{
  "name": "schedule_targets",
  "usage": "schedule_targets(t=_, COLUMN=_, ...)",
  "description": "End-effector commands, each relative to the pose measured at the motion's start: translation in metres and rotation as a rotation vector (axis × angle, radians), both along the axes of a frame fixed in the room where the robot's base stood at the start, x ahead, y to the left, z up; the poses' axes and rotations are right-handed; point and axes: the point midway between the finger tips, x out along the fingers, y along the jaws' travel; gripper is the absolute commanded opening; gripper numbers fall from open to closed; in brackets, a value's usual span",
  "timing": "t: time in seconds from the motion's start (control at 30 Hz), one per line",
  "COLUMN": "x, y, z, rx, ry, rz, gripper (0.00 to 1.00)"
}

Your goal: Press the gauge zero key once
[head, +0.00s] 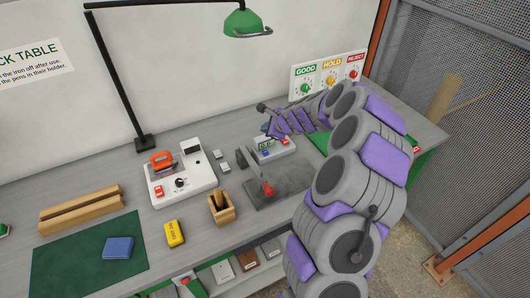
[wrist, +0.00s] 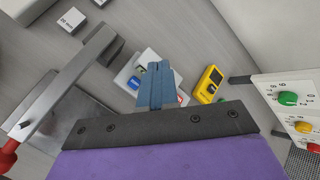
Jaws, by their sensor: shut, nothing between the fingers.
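The gauge is a small white box (head: 284,150) at the back of the bench, with a lit display, a blue key (head: 265,153) and a red key (head: 285,142). Key labels are too small to read. My gripper (head: 266,128) is at the far side of the gauge in the head view. In the wrist view my gripper (wrist: 154,68) is shut and empty, its blue-grey fingers covering the middle of the gauge (wrist: 125,75). The blue key (wrist: 134,83) shows left of the fingers, and part of the red key (wrist: 181,98) right. I cannot tell whether the fingertips touch it.
A grey stand with a red-knobbed lever (head: 268,188) stands left and in front of the gauge. A yellow meter (wrist: 208,84) lies right of it in the wrist view. A sign panel with knobs (head: 329,76) stands behind. A soldering station (head: 181,184) is left.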

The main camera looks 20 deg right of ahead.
Motion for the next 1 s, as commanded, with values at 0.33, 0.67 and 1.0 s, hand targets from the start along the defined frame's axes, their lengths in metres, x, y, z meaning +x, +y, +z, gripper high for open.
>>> schedule_targets(t=0.33, x=0.000, y=0.002, z=-0.029, rx=-0.002, ry=-0.001, rz=0.002, gripper=0.00)
schedule_targets(t=0.67, x=0.000, y=0.001, z=-0.068, rx=0.000, ry=-0.001, rz=0.001, gripper=0.00)
schedule_targets(t=1.0, x=0.000, y=0.000, z=-0.087, rx=-0.001, ry=0.000, rz=0.001, gripper=0.00)
